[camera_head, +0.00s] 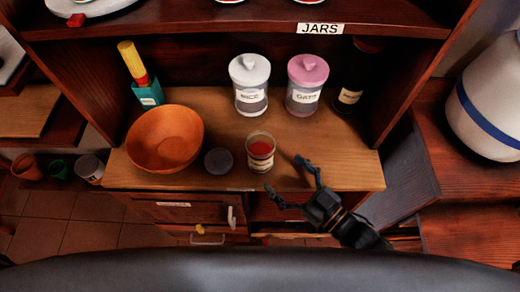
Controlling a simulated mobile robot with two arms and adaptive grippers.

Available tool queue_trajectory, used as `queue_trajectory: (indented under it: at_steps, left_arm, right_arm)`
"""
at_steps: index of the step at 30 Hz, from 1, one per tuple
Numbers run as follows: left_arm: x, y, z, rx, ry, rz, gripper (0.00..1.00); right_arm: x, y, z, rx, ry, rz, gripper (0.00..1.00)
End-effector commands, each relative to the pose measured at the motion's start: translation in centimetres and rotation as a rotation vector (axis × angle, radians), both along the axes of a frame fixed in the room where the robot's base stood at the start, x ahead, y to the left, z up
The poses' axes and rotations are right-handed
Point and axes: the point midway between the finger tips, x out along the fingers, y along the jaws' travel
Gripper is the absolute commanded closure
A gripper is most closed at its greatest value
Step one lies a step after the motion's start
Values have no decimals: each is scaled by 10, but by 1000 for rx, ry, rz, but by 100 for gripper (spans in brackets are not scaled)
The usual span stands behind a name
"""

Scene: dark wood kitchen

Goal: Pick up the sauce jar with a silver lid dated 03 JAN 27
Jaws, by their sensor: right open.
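A small glass jar (261,158) with red contents and a pale label stands near the front edge of the wooden counter. Its label is too small to read, so I cannot confirm a date. A round grey item (218,161), perhaps a lid, is just left of it; I cannot tell which. A dark bottle or jar (350,90) with a pale label stands at the back right, its top partly hidden by the shelf. My right gripper (284,174) is open and empty, its fingers spread just right of and in front of the red jar, apart from it. My left gripper is out of view.
A white canister (250,83) and a pink-lidded canister (306,84) stand behind the jar. An orange bowl (165,138) and a teal holder (148,95) are on the left. A shelf (240,30) marked JARS overhangs the back. The counter's right front is mostly clear.

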Motion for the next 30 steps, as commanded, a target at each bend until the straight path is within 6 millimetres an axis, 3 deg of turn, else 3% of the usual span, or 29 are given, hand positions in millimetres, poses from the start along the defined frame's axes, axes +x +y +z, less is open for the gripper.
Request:
queue_trajectory:
  at_steps: [6, 18, 27, 28, 30]
  left_arm:
    - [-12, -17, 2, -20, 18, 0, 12]
    - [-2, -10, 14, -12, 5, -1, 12]
    - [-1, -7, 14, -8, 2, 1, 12]
    - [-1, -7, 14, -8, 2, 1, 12]
    - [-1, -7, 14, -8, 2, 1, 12]
  right_arm:
    - [19, 19, 0, -1, -1, -1, 11]
    - [52, 53, 1, -1, -2, -1, 11]
    - [56, 58, -1, -1, 0, 0, 11]
    - [56, 58, -1, -1, 0, 0, 13]
    - [56, 57, -1, -1, 0, 0, 27]
